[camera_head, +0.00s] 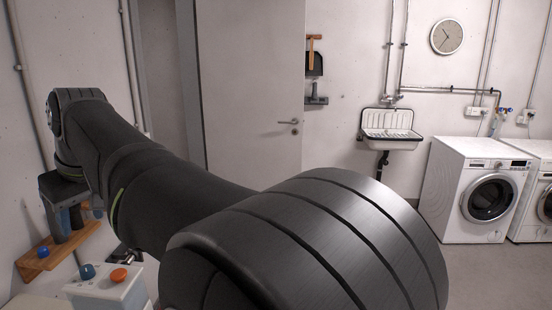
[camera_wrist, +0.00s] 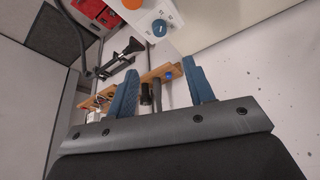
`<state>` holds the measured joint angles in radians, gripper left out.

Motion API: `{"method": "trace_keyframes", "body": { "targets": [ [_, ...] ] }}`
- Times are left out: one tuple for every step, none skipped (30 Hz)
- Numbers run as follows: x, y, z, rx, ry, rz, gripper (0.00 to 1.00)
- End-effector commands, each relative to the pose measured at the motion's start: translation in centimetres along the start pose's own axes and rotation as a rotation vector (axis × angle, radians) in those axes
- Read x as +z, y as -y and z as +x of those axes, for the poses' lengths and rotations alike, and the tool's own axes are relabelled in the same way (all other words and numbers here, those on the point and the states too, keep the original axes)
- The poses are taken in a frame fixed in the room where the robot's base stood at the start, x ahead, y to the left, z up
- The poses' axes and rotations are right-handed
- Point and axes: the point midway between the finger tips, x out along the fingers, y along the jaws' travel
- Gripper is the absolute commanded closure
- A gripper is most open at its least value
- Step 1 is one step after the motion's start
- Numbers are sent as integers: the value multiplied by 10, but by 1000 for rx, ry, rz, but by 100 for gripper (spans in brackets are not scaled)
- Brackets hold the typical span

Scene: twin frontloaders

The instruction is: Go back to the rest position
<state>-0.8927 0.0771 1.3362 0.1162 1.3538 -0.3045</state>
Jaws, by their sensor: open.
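My gripper (camera_wrist: 160,68) is open, its two blue fingers apart in the wrist view, and nothing is clearly held between them. In the head view my gripper (camera_head: 66,222) is at the far left, fingers down, close to a wooden wall rail. My dark arm reaches across the head view from the lower right to the left. The left frontloader (camera_head: 466,190) and the right frontloader (camera_head: 541,190) stand at the right, far from my gripper. The left one's round door looks shut; the right one is cut off by the picture edge.
The wooden rail (camera_head: 34,266) carries a blue knob (camera_head: 43,252). A white box (camera_head: 105,290) with blue and orange knobs stands below. A sink (camera_head: 390,136) hangs on the back wall beside a grey door (camera_head: 250,85). My arm hides much of the floor.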

Motion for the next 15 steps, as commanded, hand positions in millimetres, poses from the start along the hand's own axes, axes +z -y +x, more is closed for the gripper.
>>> {"method": "trace_keyframes", "body": {
  "targets": [
    [-1, 0, -11, 1, -4, 0, 52],
    [0, 0, -17, 1, -4, 0, 52],
    [0, 0, -25, 1, -3, 0, 52],
    [1, 0, -14, -1, 5, 0, 52],
    [1, 0, -6, -2, 7, 0, 52],
    [1, 0, 2, -2, 6, 0, 52],
    [1, 0, 9, -2, 5, 0, 52],
    [1, 0, 15, -2, 5, 0, 52],
    [1, 0, 23, -2, 5, 0, 52],
    [1, 0, 29, -2, 6, 0, 52],
    [1, 0, 35, -1, 4, 0, 52],
    [1, 0, 43, -1, 5, 0, 52],
    [1, 0, 49, -1, 4, 1, 52],
    [1, 0, 56, -2, 5, 1, 52],
    [0, 0, 64, -1, 4, 1, 52]
  ]
}}
